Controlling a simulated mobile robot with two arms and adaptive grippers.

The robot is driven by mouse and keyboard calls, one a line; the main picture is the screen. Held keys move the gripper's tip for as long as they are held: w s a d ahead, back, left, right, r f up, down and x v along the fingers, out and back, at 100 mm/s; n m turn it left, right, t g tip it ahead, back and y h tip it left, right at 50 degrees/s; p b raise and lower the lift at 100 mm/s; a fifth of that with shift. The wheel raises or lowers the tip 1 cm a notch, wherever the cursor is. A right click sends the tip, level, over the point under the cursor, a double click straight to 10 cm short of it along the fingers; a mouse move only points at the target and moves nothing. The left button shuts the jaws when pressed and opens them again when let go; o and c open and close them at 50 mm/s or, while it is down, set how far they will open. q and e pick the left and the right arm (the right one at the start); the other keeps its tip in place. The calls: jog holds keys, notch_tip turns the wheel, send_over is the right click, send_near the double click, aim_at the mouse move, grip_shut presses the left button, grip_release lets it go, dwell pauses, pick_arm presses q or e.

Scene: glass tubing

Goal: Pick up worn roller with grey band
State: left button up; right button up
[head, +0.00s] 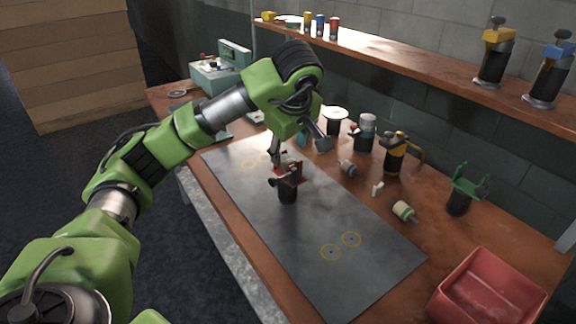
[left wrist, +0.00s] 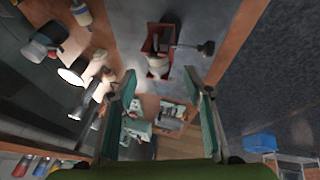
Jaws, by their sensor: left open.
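My left gripper (head: 298,147) is open and empty, above the far half of the grey mat. Its green-padded fingers stand apart in the left wrist view (left wrist: 160,82). A red cradle (head: 290,178) on a dark post stands on the mat just below the gripper. In the left wrist view a pale roller (left wrist: 158,68) sits in the red cradle (left wrist: 150,45), seen between and beyond the fingers; its band colour is hard to make out. A small roller with a grey-blue band (head: 347,168) lies on the bench right of the mat. My right gripper is not in view.
A cream roller with green ends (head: 404,211) and a white fitting (head: 377,188) lie right of the mat (head: 300,250). A red bin (head: 487,293) stands front right. The mat's near half is clear.

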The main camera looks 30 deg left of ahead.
aim_at(289, 161)
pick_arm(q)
jog(key=shift+x, duration=1.05)
jog(key=p+x, duration=0.1)
jog(key=x, duration=0.3)
jog(key=shift+w+a+f+p, duration=0.1)
jog(key=shift+w+f+p, duration=0.2)
jog(key=c, duration=1.2)
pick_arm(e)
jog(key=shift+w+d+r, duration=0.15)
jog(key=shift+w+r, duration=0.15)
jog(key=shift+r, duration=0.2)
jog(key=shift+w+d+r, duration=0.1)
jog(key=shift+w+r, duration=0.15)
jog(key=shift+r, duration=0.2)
